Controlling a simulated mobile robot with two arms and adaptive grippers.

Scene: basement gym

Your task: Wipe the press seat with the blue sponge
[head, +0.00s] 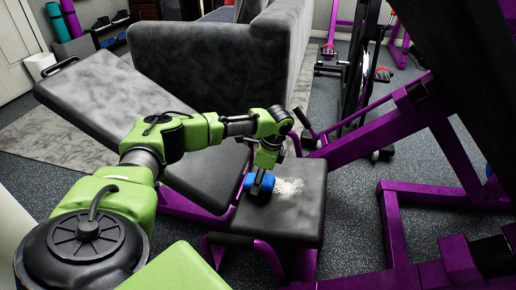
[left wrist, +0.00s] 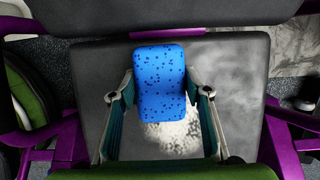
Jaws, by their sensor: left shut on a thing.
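The press seat (head: 302,222) is a dark grey pad on a purple frame. A whitish powdery patch (head: 289,187) lies on it, just right of the sponge in the head view. My left gripper (head: 264,181) points down over the seat, shut on the blue sponge (head: 250,184). In the left wrist view the speckled sponge (left wrist: 158,80) sits between the two fingers, and the pale patch (left wrist: 172,138) shows just below it, partly covered. The sponge is at or very close to the seat surface; I cannot tell whether it presses on it. My right gripper is in neither view.
The grey reclined backrest (head: 120,100) joins the seat at the left. Purple press bars (head: 395,235) stand close on the right. A grey sofa (head: 225,65) stands behind. Speckled floor (head: 345,225) shows between the seat and the purple frame.

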